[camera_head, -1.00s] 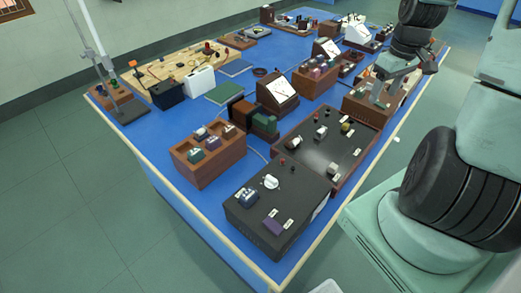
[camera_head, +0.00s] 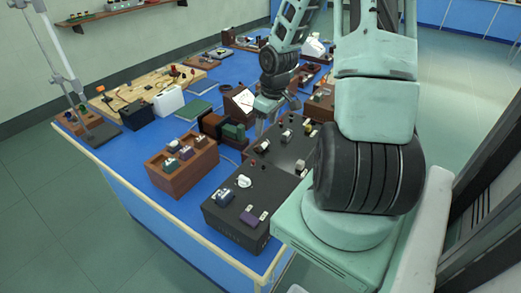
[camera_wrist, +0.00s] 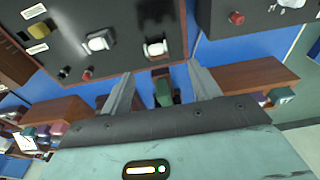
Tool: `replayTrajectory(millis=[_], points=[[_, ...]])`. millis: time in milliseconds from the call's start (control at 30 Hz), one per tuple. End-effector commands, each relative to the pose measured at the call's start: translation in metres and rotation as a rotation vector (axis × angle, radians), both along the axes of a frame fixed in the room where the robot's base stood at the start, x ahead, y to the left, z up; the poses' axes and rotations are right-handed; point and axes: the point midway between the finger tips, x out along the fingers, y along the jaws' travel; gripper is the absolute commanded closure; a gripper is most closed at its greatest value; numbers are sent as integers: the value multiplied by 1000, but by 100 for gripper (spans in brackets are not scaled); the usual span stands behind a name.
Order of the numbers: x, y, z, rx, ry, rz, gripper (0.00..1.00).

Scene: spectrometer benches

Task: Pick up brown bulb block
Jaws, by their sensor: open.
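A dark brown block (camera_head: 211,123) stands on the blue bench beside dark green blocks (camera_head: 233,132), left of my gripper in the head view. No bulb can be made out on it, so I cannot tell if it is the bulb block. A wooden rack (camera_head: 183,183) to its left holds several small blocks, one greyish brown (camera_head: 172,146). My gripper (camera_head: 276,114) is open and empty above the bench. In the wrist view my gripper (camera_wrist: 160,70) has a green block (camera_wrist: 163,91) showing between its fingers, below it in depth.
A black box (camera_head: 235,218) with knobs stands at the near corner, and a dark panel (camera_head: 285,150) with terminals lies behind it. A sloped meter (camera_head: 239,103) stands near my gripper. A white box (camera_head: 169,102) is farther left. Bare blue bench shows left of the rack.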

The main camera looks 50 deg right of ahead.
Motion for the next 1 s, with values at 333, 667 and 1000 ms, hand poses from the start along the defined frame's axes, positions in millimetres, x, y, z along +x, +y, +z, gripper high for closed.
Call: replayTrajectory(millis=[333, 667, 1000], points=[[6, 0, -35, 1, 1, 1, 38], [18, -3, -77, 1, 2, 1, 38], [18, -3, -82, 0, 1, 0, 44]])
